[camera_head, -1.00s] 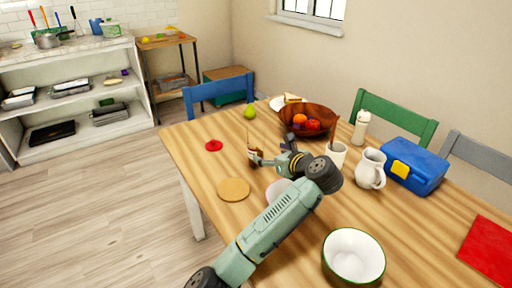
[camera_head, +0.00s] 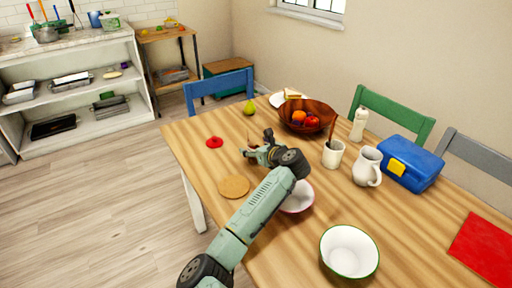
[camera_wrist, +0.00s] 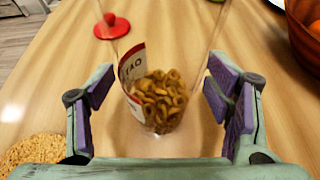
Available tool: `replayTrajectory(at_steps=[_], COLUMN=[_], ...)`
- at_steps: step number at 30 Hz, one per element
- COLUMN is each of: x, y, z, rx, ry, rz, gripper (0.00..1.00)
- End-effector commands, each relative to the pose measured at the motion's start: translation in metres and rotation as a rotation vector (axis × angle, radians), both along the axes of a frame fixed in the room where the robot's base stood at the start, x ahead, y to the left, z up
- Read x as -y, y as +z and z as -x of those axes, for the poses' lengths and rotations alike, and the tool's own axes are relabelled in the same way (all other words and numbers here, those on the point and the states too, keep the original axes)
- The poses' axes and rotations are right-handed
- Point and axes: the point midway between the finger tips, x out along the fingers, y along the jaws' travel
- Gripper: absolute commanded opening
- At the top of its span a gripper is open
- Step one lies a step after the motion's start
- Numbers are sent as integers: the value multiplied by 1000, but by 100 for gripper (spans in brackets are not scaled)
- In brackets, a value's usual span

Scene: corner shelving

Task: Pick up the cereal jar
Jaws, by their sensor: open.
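The cereal jar (camera_wrist: 160,95) is a clear container with brown cereal rings in its lower part and a white and red label on its left side. It stands on the wooden table in the wrist view, between the spread fingers of my gripper (camera_wrist: 165,108). Both purple-padded fingers are apart from the jar, with a gap on each side. In the head view my gripper (camera_head: 256,150) is low over the table, and the jar is mostly hidden by it. A red lid (camera_wrist: 112,27) with a knob lies on the table beyond the jar, to the left; it also shows in the head view (camera_head: 215,142).
A round cork mat (camera_head: 234,186) lies near my arm. A wooden fruit bowl (camera_head: 306,114), a white mug (camera_head: 333,154), a jug (camera_head: 367,166) and a blue lunch box (camera_head: 410,163) stand to the right. Bowls (camera_head: 349,251) are nearer. The table's left side is mostly clear.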

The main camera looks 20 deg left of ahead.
Motion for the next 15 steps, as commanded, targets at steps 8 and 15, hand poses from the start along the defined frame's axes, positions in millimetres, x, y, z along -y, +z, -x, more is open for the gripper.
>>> replayTrajectory(at_steps=[8,15], x=[1,1], y=[0,0], z=[0,0], rx=[1,1], ry=[0,0], rz=[-1,-1], gripper=[62,46])
